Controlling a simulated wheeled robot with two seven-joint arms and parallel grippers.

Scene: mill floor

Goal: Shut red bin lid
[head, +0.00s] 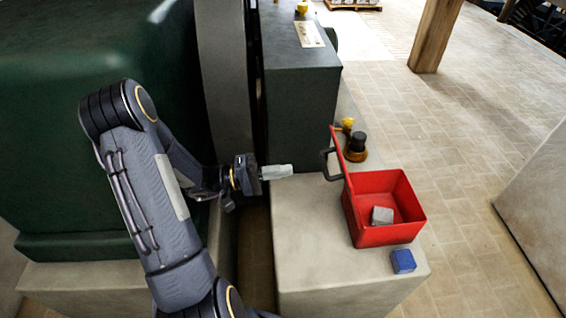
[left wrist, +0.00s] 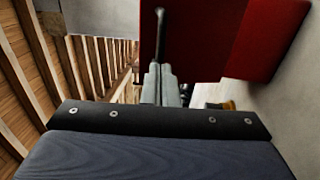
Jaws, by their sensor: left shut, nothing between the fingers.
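The red bin (head: 402,236) stands on the pale block (head: 310,250). Its red lid (head: 341,158) is open, standing nearly upright and seen almost edge-on at the bin's left side. A dark handle (head: 327,170) sticks out of the lid's left face. My left gripper (head: 290,170) is shut and empty, left of the handle with a small gap in the head view. In the left wrist view the shut fingers (left wrist: 166,90) point at the lid (left wrist: 215,40), and the handle (left wrist: 159,45) appears just beyond them. My right gripper is not in view.
A grey block (head: 382,215) lies inside the bin. A blue block (head: 403,261) sits in front of the bin. A yellow-and-black item (head: 355,147) stands behind it. A dark machine housing (head: 300,100) rises behind my left gripper.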

